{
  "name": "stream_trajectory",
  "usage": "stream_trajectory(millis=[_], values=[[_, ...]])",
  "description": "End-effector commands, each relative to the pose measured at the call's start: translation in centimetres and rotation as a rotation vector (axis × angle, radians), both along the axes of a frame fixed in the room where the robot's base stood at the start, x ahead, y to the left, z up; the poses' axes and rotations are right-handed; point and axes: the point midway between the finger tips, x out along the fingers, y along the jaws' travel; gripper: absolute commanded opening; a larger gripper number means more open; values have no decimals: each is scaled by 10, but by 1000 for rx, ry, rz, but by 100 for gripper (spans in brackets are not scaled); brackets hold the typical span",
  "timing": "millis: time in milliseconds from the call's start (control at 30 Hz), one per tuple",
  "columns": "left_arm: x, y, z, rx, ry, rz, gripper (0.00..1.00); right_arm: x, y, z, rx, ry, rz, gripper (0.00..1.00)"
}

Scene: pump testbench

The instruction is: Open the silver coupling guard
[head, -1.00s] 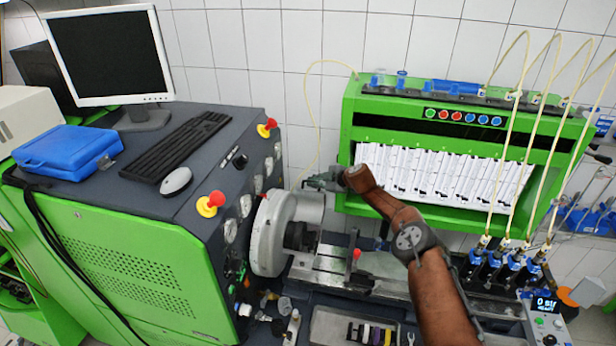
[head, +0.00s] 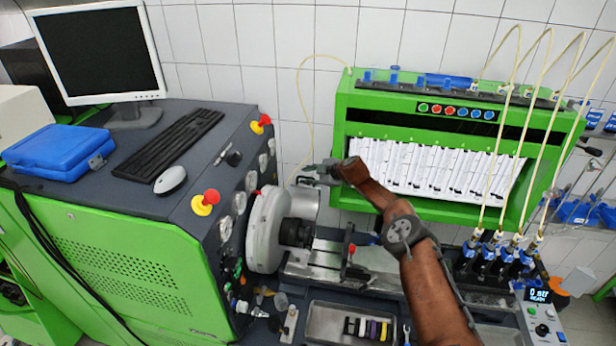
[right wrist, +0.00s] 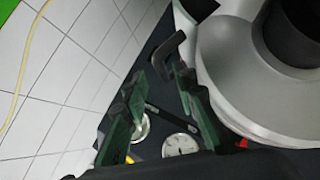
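The silver coupling guard (head: 268,235) is a round, drum-like cover on the right side of the green and dark test bench. It sits around the dark coupling and looks down. In the right wrist view the guard (right wrist: 240,70) fills the right side, and a dark hooked handle (right wrist: 168,52) shows at its left edge. My right gripper (head: 308,172) is above and behind the guard's top. In the right wrist view its two green fingers (right wrist: 155,75) are apart, with the handle near their tips; I cannot tell whether they touch it. My left gripper is out of view.
A green rack (head: 350,110) with a chart and hoses stands behind my right arm. A red-tipped lever (head: 351,250) rises from the rail right of the guard. A tool tray (head: 325,325) lies in front. A red-yellow knob (head: 205,202) is on the bench's edge.

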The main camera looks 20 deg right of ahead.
Motion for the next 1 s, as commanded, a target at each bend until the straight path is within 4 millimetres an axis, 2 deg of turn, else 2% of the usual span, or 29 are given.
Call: stream_trajectory(millis=[267,467,600,1000], values=[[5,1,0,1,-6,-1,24,-4,-6,-1,0,6,-3,26],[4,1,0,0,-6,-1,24,-15,-12,7,1,8,-4,26],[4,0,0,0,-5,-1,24,-26,-15,17,0,2,1,26],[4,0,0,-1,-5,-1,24,-72,-40,54,-1,0,0,26]])
